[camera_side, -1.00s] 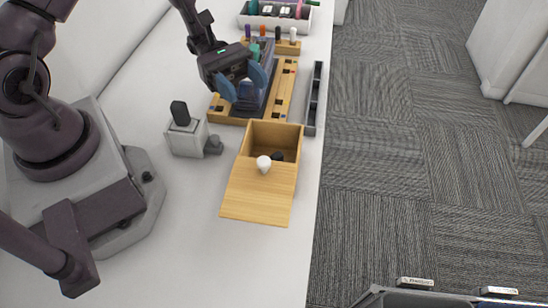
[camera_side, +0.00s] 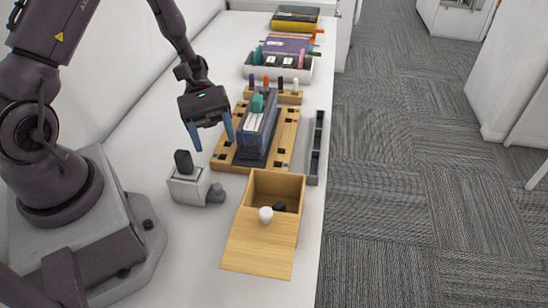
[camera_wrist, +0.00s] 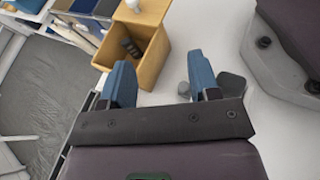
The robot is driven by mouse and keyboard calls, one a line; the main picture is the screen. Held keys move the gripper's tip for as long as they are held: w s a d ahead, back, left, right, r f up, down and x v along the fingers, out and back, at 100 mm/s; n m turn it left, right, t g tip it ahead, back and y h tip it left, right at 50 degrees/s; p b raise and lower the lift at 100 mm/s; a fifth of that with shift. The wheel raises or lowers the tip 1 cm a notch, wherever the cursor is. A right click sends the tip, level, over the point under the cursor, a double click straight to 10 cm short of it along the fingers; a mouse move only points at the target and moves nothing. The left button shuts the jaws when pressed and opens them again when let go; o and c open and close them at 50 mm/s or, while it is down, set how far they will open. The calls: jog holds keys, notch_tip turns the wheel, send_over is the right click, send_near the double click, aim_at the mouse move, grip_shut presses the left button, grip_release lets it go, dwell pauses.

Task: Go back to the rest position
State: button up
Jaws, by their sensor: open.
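My gripper (camera_side: 213,143) is open and empty, its two blue fingers pointing down. In the side view it is in the air, left of the clear blue-tinted holder (camera_side: 258,132) and apart from it. The holder stands on a dark plate on the slotted wooden board (camera_side: 284,150), with white pieces and a green-topped item in it. In the wrist view the gripper (camera_wrist: 160,70) has nothing between its fingers.
A grey block with a black knob (camera_side: 187,185) stands below the gripper. A wooden box (camera_side: 262,245) with a white knob and dark contents is nearby. A dark narrow tray (camera_side: 315,150), a pen rack (camera_side: 285,97), a white bin (camera_side: 290,72) and books (camera_side: 295,18) lie along the table's right side.

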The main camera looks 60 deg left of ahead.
jog(key=s+r+m+t+y, duration=0.3)
jog(key=r+m+y, duration=0.3)
jog(key=r, duration=0.4)
jog(key=s+r+m+t+y, duration=0.4)
jog(key=r+m+t+y, duration=0.2)
jog(key=r, duration=0.5)
jog(key=shift+d+r+m+y, duration=0.3)
jog(key=shift+d+m+y, duration=0.1)
jog(key=shift+m+y, duration=0.5)
